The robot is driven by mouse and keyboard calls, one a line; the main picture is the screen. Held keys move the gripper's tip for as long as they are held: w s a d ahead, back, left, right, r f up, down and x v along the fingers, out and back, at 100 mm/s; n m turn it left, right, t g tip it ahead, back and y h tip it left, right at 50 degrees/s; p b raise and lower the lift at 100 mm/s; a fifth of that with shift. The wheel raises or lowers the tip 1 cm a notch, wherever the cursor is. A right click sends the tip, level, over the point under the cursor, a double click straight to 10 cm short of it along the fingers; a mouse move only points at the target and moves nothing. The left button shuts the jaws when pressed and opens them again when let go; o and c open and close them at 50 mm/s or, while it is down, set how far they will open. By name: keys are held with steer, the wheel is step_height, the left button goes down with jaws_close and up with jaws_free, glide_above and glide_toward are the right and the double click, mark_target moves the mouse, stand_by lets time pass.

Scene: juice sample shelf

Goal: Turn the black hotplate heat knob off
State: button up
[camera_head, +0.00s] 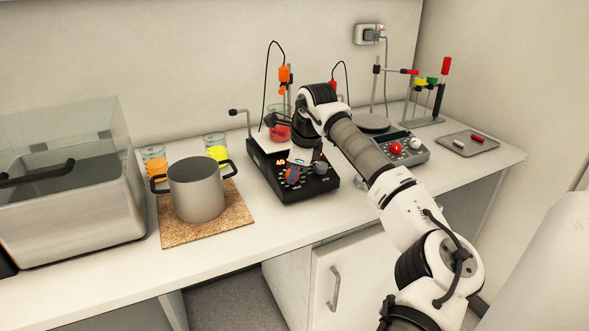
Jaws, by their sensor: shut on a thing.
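The black hotplate (306,188) stands on the bench in the middle of the camera_head view, with a white top plate (266,142). Its front panel has a small lit orange display (281,162) on the left and a dark knob (321,168) on the right. My arm reaches over the hotplate from the right.
A beaker of red liquid (280,131) stands on the hotplate. A steel pot (196,191) sits on a cork mat (216,231) to the left, beside beakers of orange (154,164) and yellow (217,152) liquid. A balance (407,151) is to the right.

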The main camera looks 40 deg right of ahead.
steer(key=o, duration=1)
steer(key=shift+c, duration=0.2)
steer(key=b+v, duration=0.1)
steer(key=v, duration=1.3)
steer(key=shift+b, duration=0.4)
steer(key=shift+f, duration=0.1)
